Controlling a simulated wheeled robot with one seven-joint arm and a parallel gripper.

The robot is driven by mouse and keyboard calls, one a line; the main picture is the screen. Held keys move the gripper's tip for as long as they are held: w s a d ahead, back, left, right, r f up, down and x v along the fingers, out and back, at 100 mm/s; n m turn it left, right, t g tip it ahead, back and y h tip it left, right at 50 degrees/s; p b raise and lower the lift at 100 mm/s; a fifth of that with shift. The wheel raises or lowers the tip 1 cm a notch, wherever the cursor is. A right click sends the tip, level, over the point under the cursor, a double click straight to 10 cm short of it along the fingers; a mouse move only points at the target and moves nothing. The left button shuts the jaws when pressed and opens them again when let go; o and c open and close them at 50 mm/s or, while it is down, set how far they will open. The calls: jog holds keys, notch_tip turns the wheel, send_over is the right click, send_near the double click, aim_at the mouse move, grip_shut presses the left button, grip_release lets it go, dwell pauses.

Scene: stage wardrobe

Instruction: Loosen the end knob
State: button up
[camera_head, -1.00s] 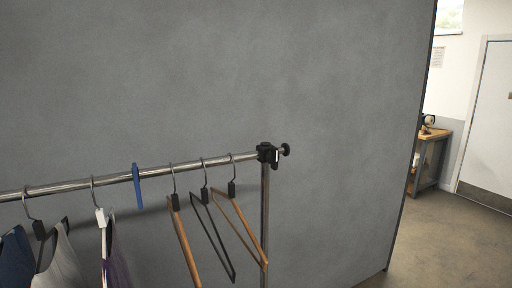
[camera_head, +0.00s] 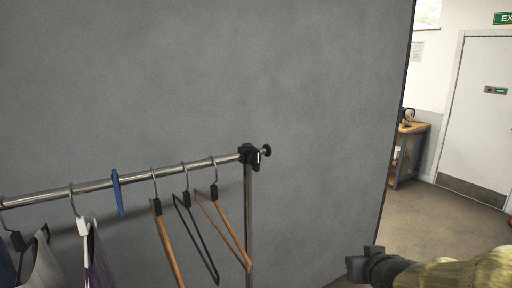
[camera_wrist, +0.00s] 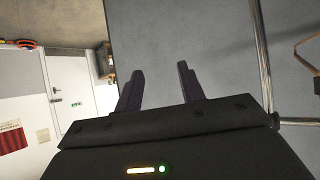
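The end knob (camera_head: 266,150) is a small black knob at the right end of the garment rail (camera_head: 110,182), beside a black corner clamp (camera_head: 249,156) on top of the upright post (camera_head: 249,225). My gripper (camera_head: 362,265) has come into the lower right of the head view, well right of and below the knob and apart from it. In the wrist view my gripper (camera_wrist: 160,85) shows two dark fingers spread apart with nothing between them. The knob cannot be made out in the wrist view.
Wooden and black hangers (camera_head: 228,225), a blue divider (camera_head: 118,192) and some garments (camera_head: 45,265) hang on the rail. A large grey panel (camera_head: 200,80) stands behind it. A small wooden table (camera_head: 412,128) and a door (camera_head: 478,110) stand at the right. Floor between is clear.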

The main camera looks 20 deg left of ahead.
aim_at(258, 153)
jog(key=w+a+r+n+y+p, duration=0.1)
jog(key=a+r+n+y, duration=0.5)
jog(key=a+r+y, duration=0.5)
jog(key=a+r, duration=0.6)
jog(key=r, duration=0.2)
jog(key=shift+n+t+p, duration=0.3)
jog(key=shift+t+p, duration=0.05)
jog(key=shift+t, duration=0.05)
jog(key=shift+r, duration=0.15)
jog(key=p+x, duration=0.5)
jog(key=x, duration=1.2)
jog(key=shift+w, duration=0.2)
